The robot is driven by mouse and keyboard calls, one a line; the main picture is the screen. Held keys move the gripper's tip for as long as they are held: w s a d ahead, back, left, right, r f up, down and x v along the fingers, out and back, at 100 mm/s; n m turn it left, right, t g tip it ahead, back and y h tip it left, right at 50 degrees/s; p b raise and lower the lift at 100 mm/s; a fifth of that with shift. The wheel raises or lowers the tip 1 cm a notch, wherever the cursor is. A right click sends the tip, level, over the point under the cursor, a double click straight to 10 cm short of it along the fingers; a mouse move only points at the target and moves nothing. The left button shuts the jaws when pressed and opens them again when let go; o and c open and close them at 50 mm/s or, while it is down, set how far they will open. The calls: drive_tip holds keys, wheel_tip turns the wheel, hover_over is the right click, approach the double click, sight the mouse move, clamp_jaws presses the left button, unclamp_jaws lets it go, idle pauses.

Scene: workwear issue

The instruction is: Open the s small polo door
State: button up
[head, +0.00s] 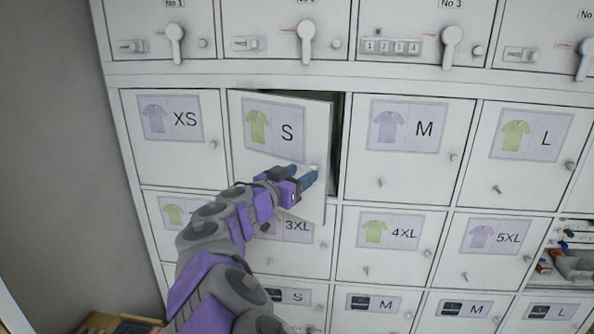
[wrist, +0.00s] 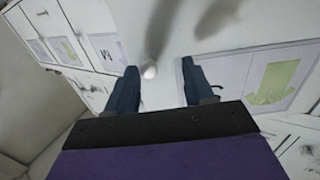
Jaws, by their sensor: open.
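The small polo door (head: 283,140) carries a green polo picture and the letter S. It stands ajar in the head view, its right edge swung out from the locker front, with a dark gap (head: 337,140) along that edge. My gripper (head: 308,172) is at the lower right part of this door. In the wrist view my gripper (wrist: 158,85) is open, with its two dark blue fingers apart. A pale round knob (wrist: 149,71) shows between the fingers, nearer the left one. I cannot tell whether either finger touches it.
The XS door (head: 180,150), M door (head: 410,150) and L door (head: 520,160) beside it look closed. Numbered lockers with white handles (head: 175,40) run above. More size doors (head: 385,250) lie below. An open shelf (head: 572,262) holds small items at right. A grey wall (head: 50,150) is at left.

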drive_tip(key=shift+w+d, duration=0.1)
drive_tip(key=shift+d, duration=1.1)
drive_tip(key=shift+c, duration=0.2)
drive_tip(key=shift+d+r, duration=0.1)
drive_tip(key=shift+d, duration=0.1)
drive_tip(key=shift+c, duration=0.6)
drive_tip(key=shift+a, duration=0.6)
drive_tip(key=c, duration=0.5)
drive_tip(key=shift+s+a, duration=0.2)
drive_tip(key=shift+a, duration=0.05)
clamp_jaws()
drive_tip(key=shift+w+d, duration=0.25)
drive_tip(key=shift+d, duration=0.1)
